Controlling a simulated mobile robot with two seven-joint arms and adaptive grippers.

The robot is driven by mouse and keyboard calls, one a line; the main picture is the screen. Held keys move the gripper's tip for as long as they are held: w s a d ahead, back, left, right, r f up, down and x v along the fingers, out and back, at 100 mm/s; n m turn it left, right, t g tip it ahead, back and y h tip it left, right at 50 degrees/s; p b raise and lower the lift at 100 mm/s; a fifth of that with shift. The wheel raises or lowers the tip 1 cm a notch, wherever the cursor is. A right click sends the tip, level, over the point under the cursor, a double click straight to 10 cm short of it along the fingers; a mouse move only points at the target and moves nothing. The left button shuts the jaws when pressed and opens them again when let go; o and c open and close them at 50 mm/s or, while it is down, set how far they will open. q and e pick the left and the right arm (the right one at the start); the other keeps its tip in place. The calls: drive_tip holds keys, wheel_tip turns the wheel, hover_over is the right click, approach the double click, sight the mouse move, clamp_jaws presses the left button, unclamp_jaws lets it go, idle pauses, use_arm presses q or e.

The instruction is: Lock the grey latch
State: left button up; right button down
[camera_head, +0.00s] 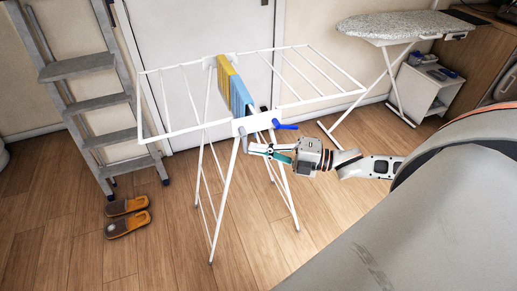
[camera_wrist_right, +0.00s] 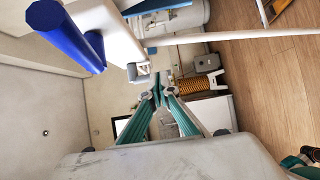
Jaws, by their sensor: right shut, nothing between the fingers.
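A white folding drying rack (camera_head: 254,123) stands open on the floor. The grey latch (camera_head: 243,139) is a small piece on the left of the rack's near white joint, partly hard to make out. In the right wrist view a grey latch end (camera_wrist_right: 139,73) shows at the edge of the white joint (camera_wrist_right: 112,28). My right gripper (camera_head: 251,149) is shut and empty, with its green fingers just below and beside the latch; contact cannot be told. Its fingertips (camera_wrist_right: 158,93) show right of and below the latch in the wrist view. My left gripper is not in view.
A blue latch (camera_head: 287,127) sticks out to the right of the same joint; it is large in the wrist view (camera_wrist_right: 62,35). Yellow and blue cloths (camera_head: 232,86) hang on the rack. A ladder (camera_head: 85,98), slippers (camera_head: 127,216) and an ironing board (camera_head: 402,25) stand around. Floor in front is clear.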

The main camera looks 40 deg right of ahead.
drive_tip(key=shift+a+f+m+t+b, duration=0.2)
drive_tip(key=shift+m+t+b, duration=0.1)
drive_tip(key=shift+b, duration=0.1)
drive_tip(key=shift+y, duration=0.3)
